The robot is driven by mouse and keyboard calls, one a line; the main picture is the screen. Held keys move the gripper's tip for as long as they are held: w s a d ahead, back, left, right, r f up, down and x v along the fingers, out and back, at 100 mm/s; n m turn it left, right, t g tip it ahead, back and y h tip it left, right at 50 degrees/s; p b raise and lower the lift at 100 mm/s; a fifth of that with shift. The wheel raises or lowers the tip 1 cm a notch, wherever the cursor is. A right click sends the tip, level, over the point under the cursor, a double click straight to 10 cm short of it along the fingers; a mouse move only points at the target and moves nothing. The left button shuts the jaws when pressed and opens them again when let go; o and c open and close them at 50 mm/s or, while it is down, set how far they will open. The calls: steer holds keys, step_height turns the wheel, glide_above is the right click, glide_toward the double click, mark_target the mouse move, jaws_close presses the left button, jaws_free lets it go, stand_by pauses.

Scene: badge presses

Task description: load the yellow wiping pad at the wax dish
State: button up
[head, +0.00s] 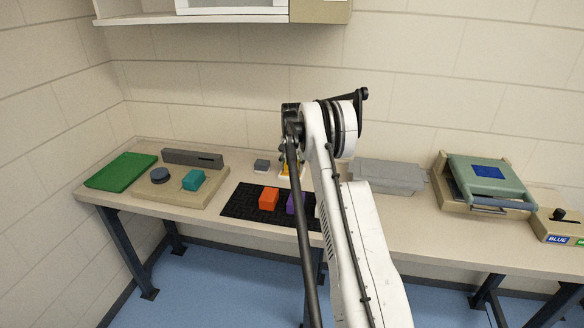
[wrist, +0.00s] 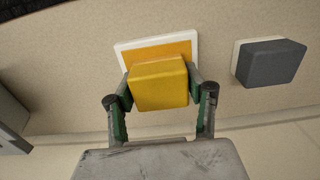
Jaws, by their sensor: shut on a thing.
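In the wrist view the yellow wiping pad (wrist: 160,86) is held between the two green-lined fingers of my gripper (wrist: 160,82), which is shut on it. Just beyond the pad is the wax dish (wrist: 122,46), a white square rim around an orange-yellow surface. The pad covers the dish's near part, and I cannot tell whether they touch. In the head view my arm hides most of this spot. Only a bit of yellow and the white dish edge (head: 284,178) show beside it.
A grey pad on a white base (wrist: 270,62) lies right of the dish in the wrist view. In the head view a black mat (head: 240,205) holds orange (head: 269,198) and purple blocks in front. A grey slab (head: 388,176) and a green press (head: 488,180) stand right.

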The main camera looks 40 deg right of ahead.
mark_target(292, 162)
stand_by(0.4)
steer(key=shift+r+p, duration=0.85)
steer(key=shift+r, duration=2.6)
